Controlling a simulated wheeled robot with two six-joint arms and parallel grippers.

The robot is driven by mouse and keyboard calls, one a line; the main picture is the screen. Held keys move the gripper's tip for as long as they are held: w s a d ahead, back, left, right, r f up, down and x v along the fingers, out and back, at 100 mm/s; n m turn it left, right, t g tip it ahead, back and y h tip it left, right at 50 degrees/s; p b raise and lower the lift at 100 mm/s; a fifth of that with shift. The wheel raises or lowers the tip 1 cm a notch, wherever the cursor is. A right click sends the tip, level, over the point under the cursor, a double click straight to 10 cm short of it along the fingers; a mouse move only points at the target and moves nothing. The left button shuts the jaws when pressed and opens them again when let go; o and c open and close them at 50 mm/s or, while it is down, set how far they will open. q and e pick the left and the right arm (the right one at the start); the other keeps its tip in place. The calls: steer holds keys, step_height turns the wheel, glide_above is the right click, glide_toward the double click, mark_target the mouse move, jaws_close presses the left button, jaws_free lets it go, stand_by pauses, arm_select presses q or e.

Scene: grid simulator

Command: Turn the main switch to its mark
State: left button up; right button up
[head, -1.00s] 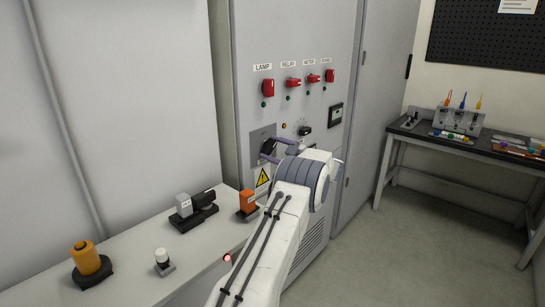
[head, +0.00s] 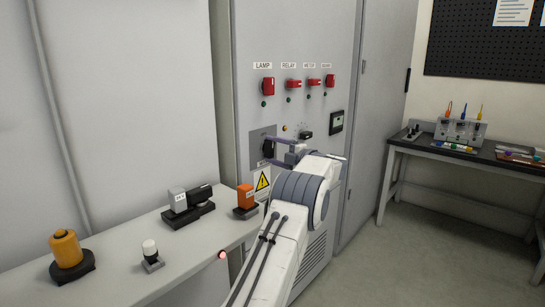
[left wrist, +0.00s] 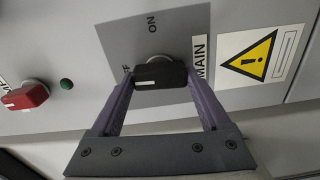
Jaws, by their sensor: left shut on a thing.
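The main switch (head: 268,148) is a black handle on a grey plate low on the cabinet front. In the left wrist view the black handle (left wrist: 160,75) lies between my two purple fingers, with a white line near its left end. My left gripper (head: 275,150) is shut on it, one finger on each end. The ON label (left wrist: 152,24) shows on the plate. The OFF label (left wrist: 127,76) is partly hidden by a finger and lies near the white-line end. The MAIN label (left wrist: 200,58) is beside the handle. My right gripper is out of view.
Red switches (head: 267,86) labelled lamp, relay and others sit above. A yellow warning sign (head: 262,182) is below the main switch. A shelf (head: 130,285) at left bears an orange block (head: 245,196) and other devices. A workbench (head: 470,153) stands at right.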

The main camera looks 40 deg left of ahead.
arm_select(q)
steer(key=shift+d+f+n, duration=0.1)
steer(key=shift+n, duration=0.4)
steer(key=o, duration=1.2)
steer(key=d, duration=1)
steer(key=shift+s+d+b, duration=0.25)
steer(key=shift+s+b, duration=0.05)
steer(key=shift+s, duration=0.1)
